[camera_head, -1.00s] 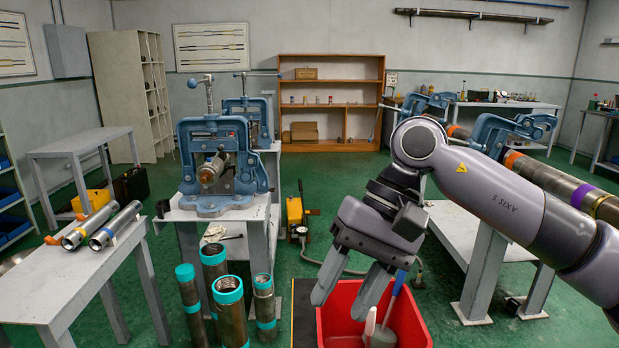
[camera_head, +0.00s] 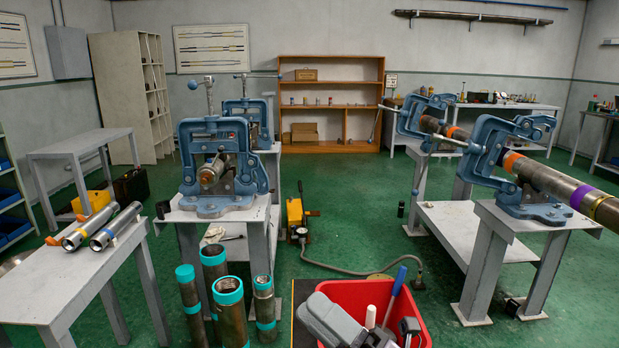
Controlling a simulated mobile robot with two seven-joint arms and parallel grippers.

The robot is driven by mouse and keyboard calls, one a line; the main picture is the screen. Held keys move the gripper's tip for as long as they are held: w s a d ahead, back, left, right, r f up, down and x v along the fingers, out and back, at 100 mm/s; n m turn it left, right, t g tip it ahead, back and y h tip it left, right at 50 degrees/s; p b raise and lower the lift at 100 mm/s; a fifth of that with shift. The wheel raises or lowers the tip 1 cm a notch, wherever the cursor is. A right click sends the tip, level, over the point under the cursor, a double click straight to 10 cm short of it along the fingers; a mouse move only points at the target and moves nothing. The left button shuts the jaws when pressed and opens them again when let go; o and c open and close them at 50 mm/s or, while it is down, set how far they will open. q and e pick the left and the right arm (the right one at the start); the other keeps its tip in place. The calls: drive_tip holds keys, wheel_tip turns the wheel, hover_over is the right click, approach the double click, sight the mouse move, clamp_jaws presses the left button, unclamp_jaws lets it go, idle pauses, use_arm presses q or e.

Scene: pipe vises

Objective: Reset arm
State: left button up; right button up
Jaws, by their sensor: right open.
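My right gripper (camera_head: 340,325) shows only in part at the bottom edge of the head view, in front of the red bin (camera_head: 428,330). It is open, and no object shows in it. My left gripper is not in view. The red bin holds a blue-handled tool (camera_head: 396,289); its lower part is hidden.
A long pipe (camera_head: 541,180) lies through the blue vises (camera_head: 491,150) on the right stands. Another blue vise (camera_head: 208,150) stands left of centre. Several teal-collared pipes (camera_head: 230,310) stand below it. Two short pipes (camera_head: 115,228) lie on the left table.

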drive_tip(key=s+d+f+m+t+h, duration=0.1)
drive_tip(key=d+f+m+t+h, duration=0.1)
drive_tip(key=d+f+m+h, duration=0.6)
drive_tip(key=s+d+f+m+t+h, duration=0.2)
drive_tip(key=d+f+m+h, duration=0.35)
drive_tip(key=f+m, duration=0.8)
drive_tip(key=s+d+f+m+g+h, duration=0.5)
drive_tip(key=s+f+m, duration=0.5)
drive_tip(key=s+f, duration=0.1)
drive_tip(key=shift+s+d+f+g, duration=0.15)
drive_tip(key=shift+s+f+g, duration=0.25)
drive_tip(key=shift+s, duration=0.45)
drive_tip(key=shift+h, duration=0.25)
